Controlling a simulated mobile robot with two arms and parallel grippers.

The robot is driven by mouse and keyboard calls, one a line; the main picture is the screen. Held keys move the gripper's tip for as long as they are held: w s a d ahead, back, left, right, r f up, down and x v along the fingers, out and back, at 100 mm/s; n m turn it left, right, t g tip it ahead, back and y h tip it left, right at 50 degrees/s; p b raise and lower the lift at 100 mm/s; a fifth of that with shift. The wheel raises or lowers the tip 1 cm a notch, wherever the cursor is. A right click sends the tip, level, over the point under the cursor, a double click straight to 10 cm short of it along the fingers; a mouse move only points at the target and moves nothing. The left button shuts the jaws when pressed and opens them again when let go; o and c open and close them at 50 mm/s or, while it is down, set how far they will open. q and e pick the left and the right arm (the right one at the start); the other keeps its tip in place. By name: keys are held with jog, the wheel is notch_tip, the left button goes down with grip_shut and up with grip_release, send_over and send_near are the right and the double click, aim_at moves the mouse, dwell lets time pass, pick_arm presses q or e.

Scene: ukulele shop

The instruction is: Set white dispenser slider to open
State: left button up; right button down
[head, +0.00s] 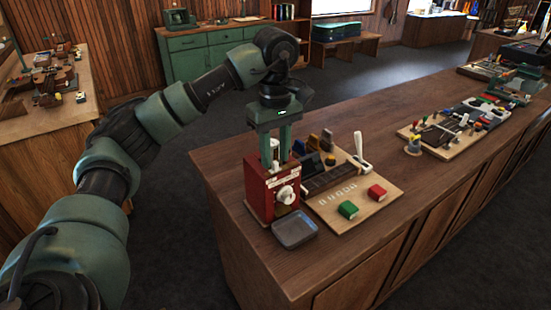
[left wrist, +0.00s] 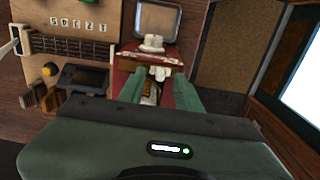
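The dispenser is a red box (head: 262,192) with a white knob (head: 286,194) on its front, standing at the near left end of the wooden counter. It also shows in the left wrist view as a red body (left wrist: 184,92) with the white knob (left wrist: 152,43). A small white piece (left wrist: 160,73), perhaps the slider, shows at its top. My left gripper (head: 275,165) points down over the dispenser's top. Its two fingers (left wrist: 159,84) are apart, one each side of the white piece, with no clear contact. The slider's position cannot be told. My right gripper is not in view.
A grey tray (head: 294,230) lies in front of the dispenser. Beside it a wooden board (head: 330,208) carries a fretboard, red and green blocks and a white lever (head: 359,146). More boards with parts (head: 455,128) lie farther along the counter (head: 400,190). Bare counter lies between.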

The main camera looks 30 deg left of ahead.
pick_arm(q)
jog(key=shift+s+f, duration=0.1)
jog(key=shift+f, duration=0.6)
grip_shut()
dwell(1.0)
